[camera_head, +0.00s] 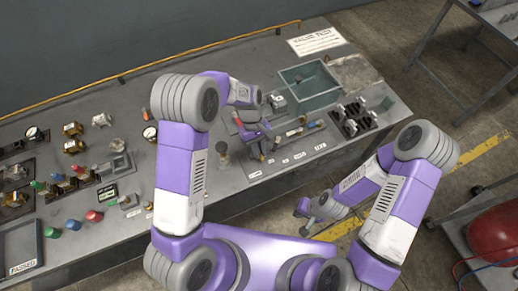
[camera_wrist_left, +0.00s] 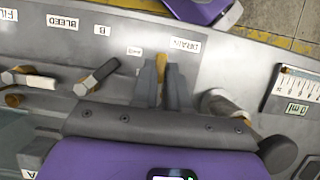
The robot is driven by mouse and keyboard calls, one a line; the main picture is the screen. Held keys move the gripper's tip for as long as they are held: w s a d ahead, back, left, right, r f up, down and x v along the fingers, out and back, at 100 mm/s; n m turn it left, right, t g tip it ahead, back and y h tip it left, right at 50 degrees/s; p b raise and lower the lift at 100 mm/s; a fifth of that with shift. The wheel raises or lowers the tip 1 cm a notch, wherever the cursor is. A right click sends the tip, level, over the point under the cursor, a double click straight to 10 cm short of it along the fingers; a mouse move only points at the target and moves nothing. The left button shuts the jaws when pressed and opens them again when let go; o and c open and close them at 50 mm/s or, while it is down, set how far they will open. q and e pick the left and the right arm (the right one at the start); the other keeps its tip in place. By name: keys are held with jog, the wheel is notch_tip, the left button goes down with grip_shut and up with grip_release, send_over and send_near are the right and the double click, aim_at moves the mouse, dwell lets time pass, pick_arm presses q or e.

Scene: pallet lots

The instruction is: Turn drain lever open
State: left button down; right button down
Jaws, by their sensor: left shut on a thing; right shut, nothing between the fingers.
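My left gripper (camera_head: 262,150) is over the valve row on the bench. In the left wrist view its two grey fingers (camera_wrist_left: 162,80) are shut around a narrow yellow drain lever (camera_wrist_left: 161,62), just beside the DRAIN label (camera_wrist_left: 185,46). The fingers and palm hide most of the lever and its valve body, so its exact angle cannot be told. My right gripper (camera_head: 308,214) is shut and empty, in front of the bench edge and away from the valves.
A metal cylinder (camera_wrist_left: 222,104) and a 0 ml scale card (camera_wrist_left: 292,90) are to the right. A green-grey basin (camera_head: 310,82) and several fittings (camera_head: 354,118) occupy the bench's right end.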

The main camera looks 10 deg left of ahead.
pick_arm(q)
jog(key=c, duration=1.1)
grip_release()
jog(key=shift+r, duration=0.1)
jog(key=v, duration=0.7)
jog(key=shift+w+a+r+p, duration=0.1)
jog(key=shift+w+r+p, duration=0.1)
jog(key=shift+p, duration=0.1)
